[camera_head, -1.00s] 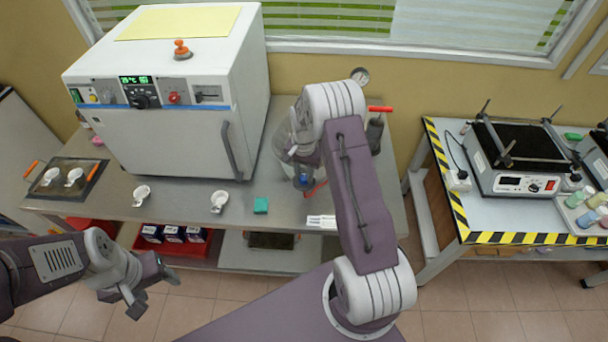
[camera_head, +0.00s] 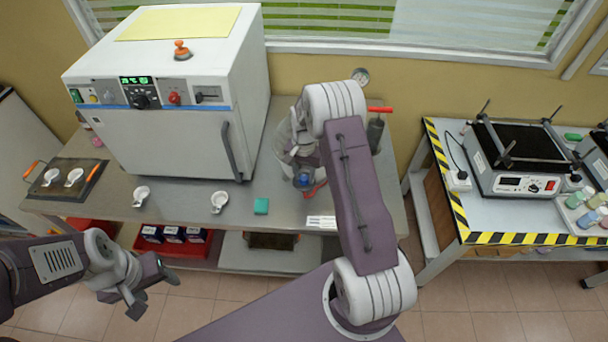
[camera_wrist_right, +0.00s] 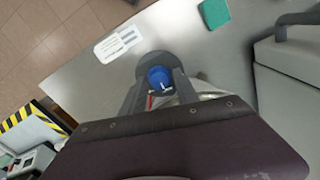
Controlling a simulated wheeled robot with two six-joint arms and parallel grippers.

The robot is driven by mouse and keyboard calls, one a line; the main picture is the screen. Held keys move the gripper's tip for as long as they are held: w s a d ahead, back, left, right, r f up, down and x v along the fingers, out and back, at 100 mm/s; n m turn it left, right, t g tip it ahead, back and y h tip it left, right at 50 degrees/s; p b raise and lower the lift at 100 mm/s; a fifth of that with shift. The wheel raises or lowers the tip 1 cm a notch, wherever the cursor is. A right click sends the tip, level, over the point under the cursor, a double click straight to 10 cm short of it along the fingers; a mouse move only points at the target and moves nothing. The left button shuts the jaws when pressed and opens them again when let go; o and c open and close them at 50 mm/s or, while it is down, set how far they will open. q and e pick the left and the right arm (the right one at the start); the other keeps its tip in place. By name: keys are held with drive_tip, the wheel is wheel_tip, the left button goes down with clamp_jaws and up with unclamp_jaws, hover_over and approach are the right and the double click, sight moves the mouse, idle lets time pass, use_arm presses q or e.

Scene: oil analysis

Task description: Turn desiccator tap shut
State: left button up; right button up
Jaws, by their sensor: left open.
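The desiccator (camera_head: 283,138) is a clear vessel on the steel bench, to the right of the white oven and largely hidden behind my right arm. Its blue tap (camera_wrist_right: 160,78) shows in the right wrist view, with a small white mark on top, and low beside the wrist in the head view (camera_head: 304,180). My right gripper (camera_wrist_right: 159,84) has one finger on each side of the blue tap, with no clear gap, and looks closed on it. My left gripper (camera_head: 136,292) is open and empty, low in front of the bench at the left.
A white oven (camera_head: 165,100) fills the bench's left part. White crucibles (camera_head: 219,201), a green block (camera_head: 261,206) and a white label card (camera_head: 322,222) lie near the front edge. A red-handled dark tool (camera_head: 375,133) stands behind my right arm. A striped-edge table (camera_head: 455,205) is at right.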

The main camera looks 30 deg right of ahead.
sight(304, 178)
drive_tip(key=shift+r, duration=0.3)
wheel_tip(304, 178, up, 8)
drive_tip(key=b, duration=0.2)
drive_tip(key=shift+r, duration=0.2)
